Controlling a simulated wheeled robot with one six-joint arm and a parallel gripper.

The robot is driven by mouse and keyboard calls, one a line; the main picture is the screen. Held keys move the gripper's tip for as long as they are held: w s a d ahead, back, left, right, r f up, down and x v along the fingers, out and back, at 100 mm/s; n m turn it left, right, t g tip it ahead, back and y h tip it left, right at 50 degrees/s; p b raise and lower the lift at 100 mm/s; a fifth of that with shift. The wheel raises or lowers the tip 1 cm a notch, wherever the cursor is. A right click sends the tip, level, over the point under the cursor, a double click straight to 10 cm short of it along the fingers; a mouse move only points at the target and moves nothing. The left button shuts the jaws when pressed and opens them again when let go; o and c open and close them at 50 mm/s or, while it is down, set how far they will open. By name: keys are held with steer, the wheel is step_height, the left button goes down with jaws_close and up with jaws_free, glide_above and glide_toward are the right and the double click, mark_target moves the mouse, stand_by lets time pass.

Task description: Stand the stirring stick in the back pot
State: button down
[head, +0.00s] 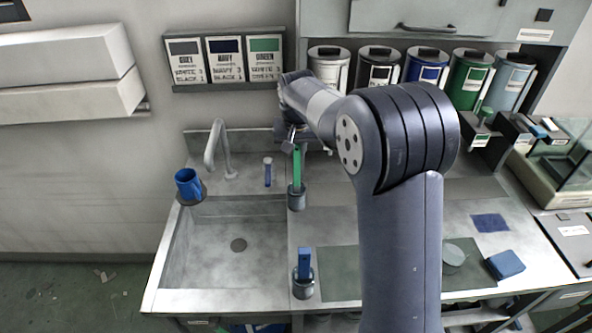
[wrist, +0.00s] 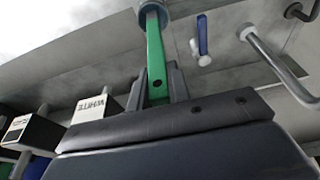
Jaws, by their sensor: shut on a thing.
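The green stirring stick (head: 297,165) is upright over the grey back pot (head: 297,201), at the sink's right rim. Its lower end meets the pot's mouth; how deep it reaches inside is hidden. My gripper (head: 295,146) is shut on the stick's upper end. In the wrist view the stick (wrist: 155,55) runs from between my fingers (wrist: 159,88) to the pot (wrist: 153,6). The front pot (head: 303,287) stands nearer, with a blue stick (head: 304,262) in it.
The sink (head: 238,270) lies left of the pots, with a tap (head: 218,150) and a blue cup (head: 188,184) behind. A small blue-handled tool (head: 267,173) is left of the back pot. Labelled canisters (head: 425,72) line the back. A blue sponge (head: 506,264) lies at right.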

steer(key=shift+f+p, duration=0.35)
steer(key=shift+f, duration=2.3)
steer(key=c, duration=1.3)
jaws_free()
steer(key=b+v, duration=0.1)
steer(key=v, duration=1.1)
steer(key=shift+w, duration=0.1)
